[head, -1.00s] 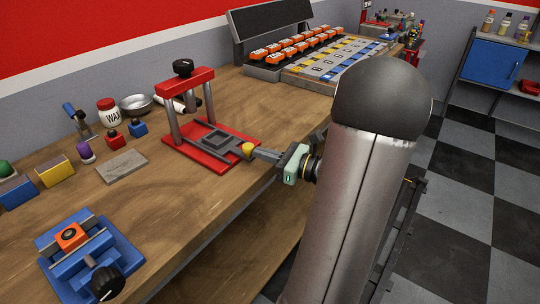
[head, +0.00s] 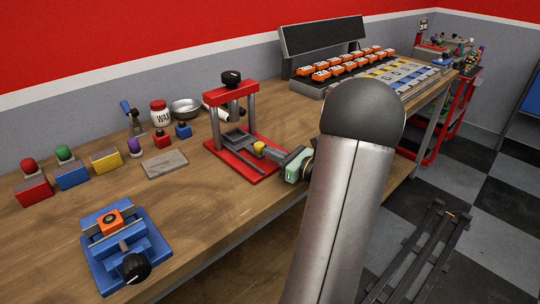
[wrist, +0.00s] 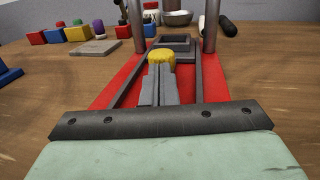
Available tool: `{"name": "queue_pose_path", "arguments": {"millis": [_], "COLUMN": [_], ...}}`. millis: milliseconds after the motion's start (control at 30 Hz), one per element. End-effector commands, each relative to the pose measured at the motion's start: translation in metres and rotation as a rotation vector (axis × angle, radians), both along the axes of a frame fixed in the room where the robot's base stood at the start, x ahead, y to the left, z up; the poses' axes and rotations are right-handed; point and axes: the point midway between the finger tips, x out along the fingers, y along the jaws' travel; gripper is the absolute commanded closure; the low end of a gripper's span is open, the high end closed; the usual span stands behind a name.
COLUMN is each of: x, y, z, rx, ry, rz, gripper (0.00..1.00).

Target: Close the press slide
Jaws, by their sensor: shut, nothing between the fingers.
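The press (head: 238,82) has a red base, upright metal posts, a red top beam and a black knob. Its dark grey slide (head: 236,137) is a square frame on rails, with a yellow knob (head: 259,147) at its near end. In the wrist view the slide frame (wrist: 190,47) lies partly between the posts, with the yellow knob (wrist: 161,57) in front of it. My gripper (head: 271,153) is shut and empty, low over the red base. Its fingertips (wrist: 160,73) point at the yellow knob, at or very close to it; contact cannot be told.
A blue vise (head: 125,250) with an orange block stands at the near left. Coloured blocks, a wax jar (head: 160,115), a metal bowl (head: 186,107) and a flat stone-like slab (head: 166,163) lie left of the press. A rack of orange pieces (head: 345,65) is behind.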

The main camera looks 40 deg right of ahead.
Motion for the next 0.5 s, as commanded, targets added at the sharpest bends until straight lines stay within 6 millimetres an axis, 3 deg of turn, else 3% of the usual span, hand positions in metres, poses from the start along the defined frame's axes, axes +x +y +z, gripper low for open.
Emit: {"name": "queue_pose_path", "arguments": {"millis": [167,500], "x": [-0.020,-0.094], "y": [-0.001,-0.012], "z": [0.001,0.000], "rx": [0.000,-0.001], "ry": [0.001,0.001], "rz": [0.004,0.010], "gripper": [1.00,1.00]}}
